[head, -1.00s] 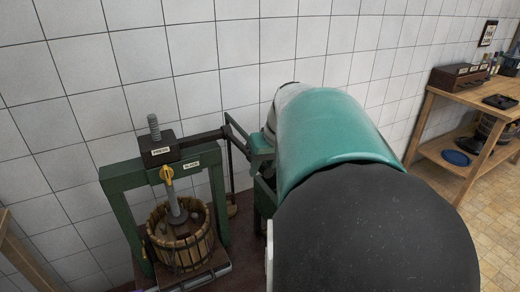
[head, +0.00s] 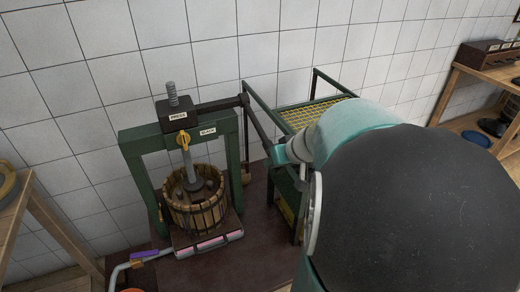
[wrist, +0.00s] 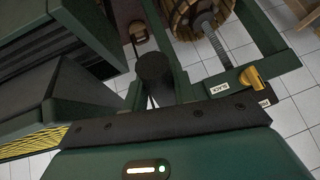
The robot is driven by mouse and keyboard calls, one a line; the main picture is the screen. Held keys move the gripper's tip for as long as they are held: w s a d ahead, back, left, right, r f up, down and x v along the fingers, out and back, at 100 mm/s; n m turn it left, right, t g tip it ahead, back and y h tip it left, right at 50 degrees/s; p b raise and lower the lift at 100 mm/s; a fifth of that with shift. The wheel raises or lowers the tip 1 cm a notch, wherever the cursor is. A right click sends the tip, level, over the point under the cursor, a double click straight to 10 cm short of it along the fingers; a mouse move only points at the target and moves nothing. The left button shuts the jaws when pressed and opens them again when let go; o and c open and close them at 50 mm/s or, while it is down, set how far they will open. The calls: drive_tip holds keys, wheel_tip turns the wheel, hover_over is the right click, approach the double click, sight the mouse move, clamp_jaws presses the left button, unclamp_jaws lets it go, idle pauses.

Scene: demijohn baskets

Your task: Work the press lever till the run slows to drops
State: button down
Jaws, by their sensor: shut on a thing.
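The press stands in a green frame (head: 130,165) with a black head labelled PRESS (head: 178,115) on its screw. A yellow catch (head: 184,140) sits beside a SLACK label; it also shows in the wrist view (wrist: 251,77). The slatted wooden basket (head: 197,212) is under the screw. The dark press lever (head: 218,104) runs right from the head, then bends down to my gripper (head: 284,152), which is shut on its handle. My arm hides part of the grip. Pink liquid shows in the trough (head: 208,243) below the basket; I cannot tell whether it runs or drips.
A green rack with yellow mesh (head: 312,113) stands close behind my gripper. A grey pipe with a purple handle (head: 145,254) is at front left. A wooden stand (head: 55,225) is at far left, and a wooden bench (head: 490,85) at far right. A tiled wall closes the back.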

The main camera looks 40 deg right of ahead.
drive_tip(key=c, duration=1.1)
unclamp_jaws()
drive_tip(key=shift+f, duration=0.1)
drive_tip(key=shift+r, duration=0.2)
